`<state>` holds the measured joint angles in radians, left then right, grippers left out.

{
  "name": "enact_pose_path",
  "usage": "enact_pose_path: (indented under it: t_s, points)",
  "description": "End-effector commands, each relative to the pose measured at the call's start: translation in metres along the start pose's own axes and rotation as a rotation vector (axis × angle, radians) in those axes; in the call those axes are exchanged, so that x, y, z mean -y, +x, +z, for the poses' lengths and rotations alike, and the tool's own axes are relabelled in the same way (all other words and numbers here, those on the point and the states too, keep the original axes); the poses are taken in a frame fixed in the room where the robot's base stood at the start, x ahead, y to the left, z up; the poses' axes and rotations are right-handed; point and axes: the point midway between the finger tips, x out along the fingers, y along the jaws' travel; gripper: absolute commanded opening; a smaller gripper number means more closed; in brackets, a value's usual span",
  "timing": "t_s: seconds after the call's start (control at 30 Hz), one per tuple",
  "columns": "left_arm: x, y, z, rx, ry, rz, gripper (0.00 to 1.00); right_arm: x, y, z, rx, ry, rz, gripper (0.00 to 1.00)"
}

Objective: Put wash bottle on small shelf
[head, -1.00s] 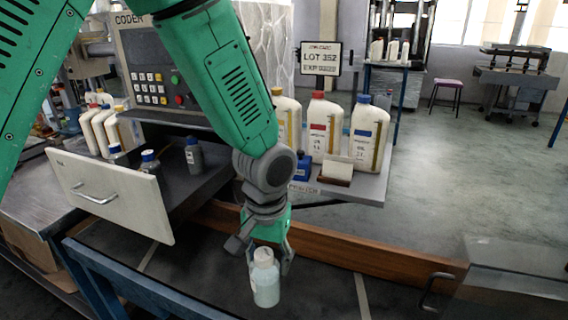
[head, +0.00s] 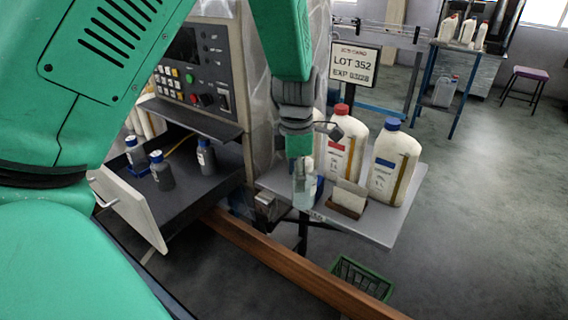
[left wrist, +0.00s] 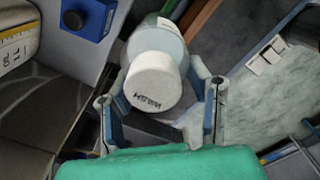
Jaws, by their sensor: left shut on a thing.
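The wash bottle (head: 304,190), pale and translucent, is held upright in my left gripper (head: 300,168). In the left wrist view, its white cap (left wrist: 153,80) with dark lettering sits between the two fingers of the gripper (left wrist: 160,100). The small grey shelf (head: 384,232) stands beside the control cabinet. In the head view the bottle overlaps the shelf's left part, in front of a blue box (head: 319,190). I cannot tell whether its base touches the shelf. My right gripper is not in view.
White jugs with a red cap (head: 345,145) and a blue cap (head: 393,165) stand on the shelf, with a card holder (head: 347,198) before them. An open drawer (head: 180,190) holds small bottles at left. A green crate (head: 361,278) is on the floor.

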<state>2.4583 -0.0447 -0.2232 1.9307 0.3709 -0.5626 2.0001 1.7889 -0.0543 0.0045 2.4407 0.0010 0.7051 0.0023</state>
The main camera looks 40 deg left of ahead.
Motion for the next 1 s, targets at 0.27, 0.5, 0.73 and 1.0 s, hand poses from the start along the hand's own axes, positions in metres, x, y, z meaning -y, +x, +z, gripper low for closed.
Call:
enact_pose_path:
  t_s: [0.27,0.5,0.73,1.0]
  points:
    - [-0.083,0.002,-0.012,0.005,-0.004,-0.006,0.09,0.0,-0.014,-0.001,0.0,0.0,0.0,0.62]
    - [-0.139,-0.001,-0.016,0.002,-0.001,-0.002,0.09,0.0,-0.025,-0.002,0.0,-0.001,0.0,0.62]
    - [-0.17,0.004,-0.016,-0.006,0.002,-0.001,0.09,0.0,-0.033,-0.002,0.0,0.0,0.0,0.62]
    - [-0.174,0.033,-0.02,-0.001,0.002,-0.002,0.09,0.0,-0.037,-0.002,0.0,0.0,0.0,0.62]
